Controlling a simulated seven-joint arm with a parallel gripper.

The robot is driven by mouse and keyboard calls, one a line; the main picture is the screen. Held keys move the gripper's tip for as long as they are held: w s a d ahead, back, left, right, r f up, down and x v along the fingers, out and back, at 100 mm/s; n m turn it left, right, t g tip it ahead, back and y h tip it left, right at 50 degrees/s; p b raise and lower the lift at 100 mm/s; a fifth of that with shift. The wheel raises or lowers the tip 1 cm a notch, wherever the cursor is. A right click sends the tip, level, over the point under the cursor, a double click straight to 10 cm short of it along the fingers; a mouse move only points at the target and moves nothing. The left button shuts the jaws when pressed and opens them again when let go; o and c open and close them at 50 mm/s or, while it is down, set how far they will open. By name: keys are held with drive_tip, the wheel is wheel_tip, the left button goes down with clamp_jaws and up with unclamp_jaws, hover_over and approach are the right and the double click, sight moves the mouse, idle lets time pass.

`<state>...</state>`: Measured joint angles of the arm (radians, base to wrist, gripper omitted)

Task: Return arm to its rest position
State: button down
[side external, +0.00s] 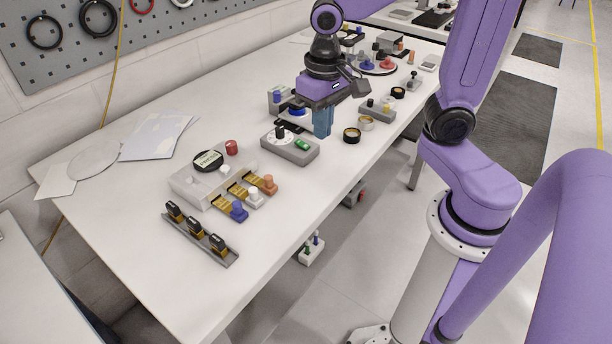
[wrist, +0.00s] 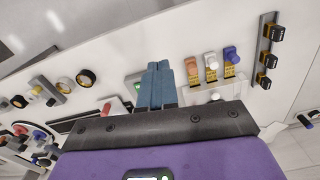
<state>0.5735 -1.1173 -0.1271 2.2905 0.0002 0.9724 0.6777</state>
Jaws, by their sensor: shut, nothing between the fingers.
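My arm is purple with dark joints. My gripper (side external: 322,122) has blue fingers, pointing down above the white table (side external: 130,225), beside a grey block with a round white dial (side external: 290,146). The fingers are together with nothing between them. In the wrist view my gripper (wrist: 158,70) also shows the blue fingers side by side. The wrist body hides part of the table there. I cannot tell the exact height of the fingertips above the table.
A light fixture (side external: 186,187) with blue, white and orange knobs and a dark rail of black-topped pieces (side external: 199,238) stand nearer. A black ring (side external: 352,135) sits just right of the fingers. Several small devices stand behind. The near left table is clear.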

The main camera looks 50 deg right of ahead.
drive_tip(key=s+a+f+n, duration=0.1)
drive_tip(key=s+n, duration=1.2)
drive_tip(key=shift+s+f, duration=0.15)
drive_tip(key=shift+s, duration=0.1)
drive_tip(key=c, duration=1.7)
unclamp_jaws()
drive_tip(key=shift+s+n, duration=0.3)
drive_tip(key=shift+n, duration=0.1)
drive_tip(key=shift+c, duration=0.2)
drive_tip(key=o, duration=0.5)
drive_tip(key=shift+s+d, duration=0.1)
drive_tip(key=shift+o, duration=1.2)
drive_tip(key=shift+w, duration=0.3)
wheel_tip(320, 180, up, 4)
drive_tip(key=m, duration=1.2)
hover_over(307, 147)
wheel_tip(307, 147, down, 17)
drive_tip(key=shift+r, duration=0.1)
